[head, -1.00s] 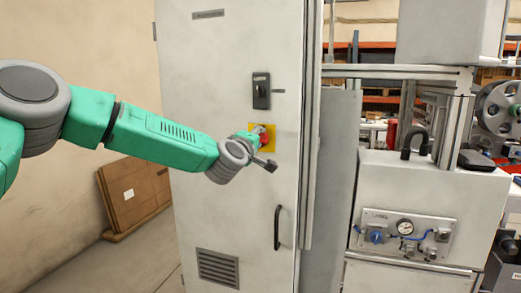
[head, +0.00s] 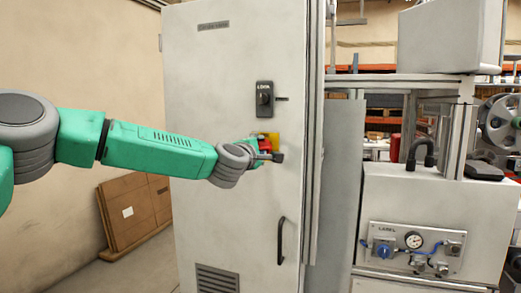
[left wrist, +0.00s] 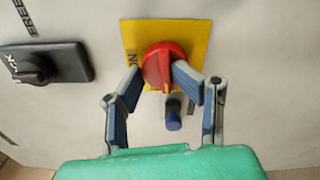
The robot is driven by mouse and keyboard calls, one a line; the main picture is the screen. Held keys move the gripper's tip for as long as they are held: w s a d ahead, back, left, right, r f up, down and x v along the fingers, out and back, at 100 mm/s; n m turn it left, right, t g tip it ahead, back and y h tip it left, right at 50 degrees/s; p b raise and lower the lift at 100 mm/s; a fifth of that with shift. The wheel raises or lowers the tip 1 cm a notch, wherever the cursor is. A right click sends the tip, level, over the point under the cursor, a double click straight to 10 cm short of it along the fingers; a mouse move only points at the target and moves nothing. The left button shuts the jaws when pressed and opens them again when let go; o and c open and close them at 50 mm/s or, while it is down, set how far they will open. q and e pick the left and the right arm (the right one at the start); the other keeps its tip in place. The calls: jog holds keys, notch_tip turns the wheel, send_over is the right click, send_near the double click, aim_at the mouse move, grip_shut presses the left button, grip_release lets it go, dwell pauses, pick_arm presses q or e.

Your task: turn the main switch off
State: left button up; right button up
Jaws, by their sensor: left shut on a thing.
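The main switch is a red knob (left wrist: 163,62) on a yellow plate (left wrist: 192,34), mounted on the door of a tall grey cabinet (head: 225,70). In the head view the red knob (head: 266,145) is mostly hidden by my left gripper (head: 265,153). In the left wrist view my left gripper (left wrist: 158,74) has its two blue-padded fingers on either side of the knob, shut on it. My right gripper is not in view.
A black lock (head: 264,98) sits above the switch and a black door handle (head: 281,240) below it. A machine with a gauge panel (head: 415,248) stands to the right. Flat cardboard (head: 132,212) leans on the wall at left.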

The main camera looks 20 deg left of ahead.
pick_arm(q)
jog(key=shift+f, duration=0.7)
jog(key=o, duration=1.4)
jog(key=shift+w+f, duration=0.1)
jog(key=shift+w, duration=0.1)
jog(key=shift+c, duration=0.2)
jog(key=shift+w, duration=0.25)
jog(key=s, duration=1.2)
jog(key=shift+a, duration=0.35)
